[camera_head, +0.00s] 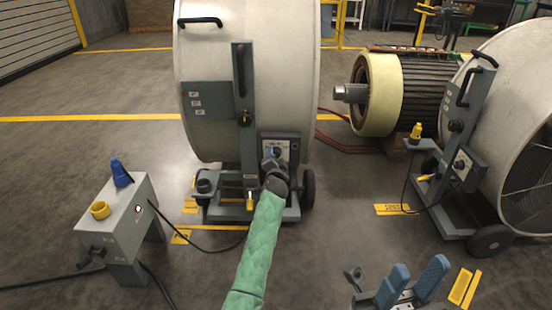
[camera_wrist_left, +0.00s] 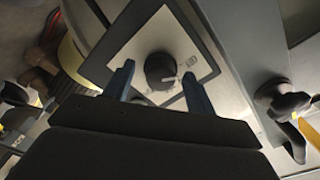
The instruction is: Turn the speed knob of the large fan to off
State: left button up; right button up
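The large fan (camera_head: 247,80) stands in the middle of the head view, with a grey control panel (camera_head: 294,150) low on its front. My left gripper (camera_head: 273,154) is at this panel and hides most of it. In the left wrist view, the round black speed knob (camera_wrist_left: 160,70) sits on a pale plate with a dark border, its light pointer mark toward the right. My left gripper's two blue fingers stand on either side of the knob, with visible gaps. My right gripper (camera_head: 416,268) is open and empty at the lower right of the head view.
A grey box stand (camera_head: 125,215) with blue and yellow plugs is at left, its cables on the floor. A second fan (camera_head: 515,120) stands at right, and a rotor (camera_head: 385,95) lies behind. A black clamp knob (camera_wrist_left: 282,100) is right of the panel.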

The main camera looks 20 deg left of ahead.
pick_arm(q)
jog(key=shift+d, duration=0.1)
jog(key=shift+s+d, duration=0.15)
jog(key=shift+s, duration=0.35)
jog(key=p+v, duration=0.2)
jog(key=v, duration=0.4)
jog(key=shift+s, duration=0.35)
jog(key=shift+r, duration=0.1)
